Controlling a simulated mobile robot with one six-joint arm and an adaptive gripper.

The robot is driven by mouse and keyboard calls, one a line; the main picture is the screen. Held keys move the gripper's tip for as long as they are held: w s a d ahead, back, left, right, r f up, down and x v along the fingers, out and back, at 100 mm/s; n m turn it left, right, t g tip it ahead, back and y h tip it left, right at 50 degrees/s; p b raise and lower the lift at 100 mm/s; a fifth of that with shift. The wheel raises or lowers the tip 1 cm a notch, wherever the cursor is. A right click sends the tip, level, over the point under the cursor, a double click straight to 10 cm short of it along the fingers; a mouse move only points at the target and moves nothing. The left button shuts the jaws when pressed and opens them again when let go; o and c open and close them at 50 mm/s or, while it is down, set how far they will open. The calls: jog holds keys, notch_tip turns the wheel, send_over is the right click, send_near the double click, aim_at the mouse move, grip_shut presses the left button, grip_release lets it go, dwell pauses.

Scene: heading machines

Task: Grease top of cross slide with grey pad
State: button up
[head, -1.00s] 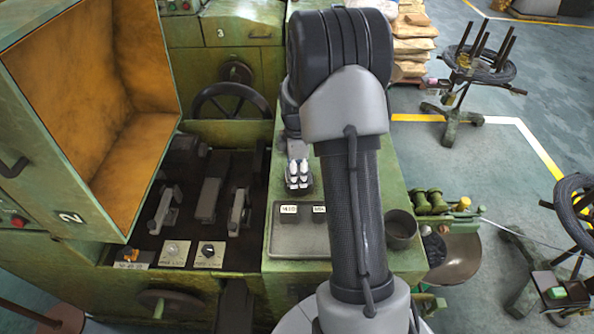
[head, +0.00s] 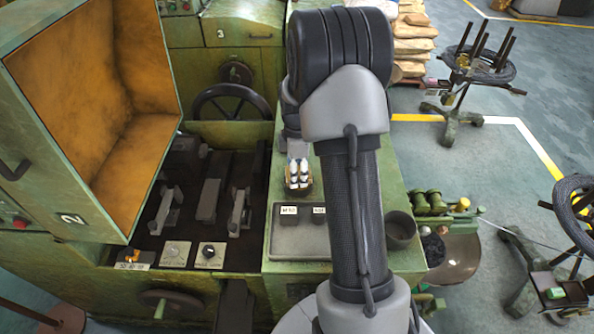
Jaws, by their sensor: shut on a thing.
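My gripper (head: 298,178) shows small beside my arm, above the green machine top, with its wrist partly behind my arm. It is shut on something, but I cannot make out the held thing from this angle. Grey metal slides (head: 208,200) lie in the dark, oily bed of the machine, left of my gripper. Another upright grey piece (head: 239,213) stands at the right of the bed. I cannot tell which is the cross slide. A tray (head: 285,250) on the machine top has dark blocks with white labels (head: 289,210) at its far end. No grey pad can be told apart.
An open guard with an orange inside (head: 95,110) overhangs the bed at left. A black handwheel (head: 231,103) stands behind the bed. A dark round cup (head: 400,230) is right of my arm. Control knobs (head: 208,250) sit at the front edge. Wire stands (head: 480,70) are on the floor at right.

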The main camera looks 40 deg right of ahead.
jog(key=shift+r+p, duration=1.95)
jog(key=shift+r, duration=1.1)
jog(key=a+f+m+b, duration=0.1)
jog(key=a, duration=0.2)
jog(key=a+f+m+b, duration=0.1)
jog(key=a+m+b, duration=0.1)
jog(key=a, duration=0.2)
jog(key=a+f+m+b, duration=0.1)
jog(key=a+m, duration=0.1)
jog(key=a, duration=0.1)
jog(key=shift+a+f, duration=0.25)
jog(key=shift+f, duration=0.15)
jog(key=s+a+f+m+b, duration=0.1)
jog(key=a+f+m+b, duration=0.1)
jog(key=a, duration=0.4)
jog(key=s+a+f+m+b, duration=0.2)
jog(key=a+m, duration=0.3)
jog(key=shift+s+a+b, duration=0.3)
jog(key=shift+a+b, duration=0.05)
jog(key=shift+b, duration=0.05)
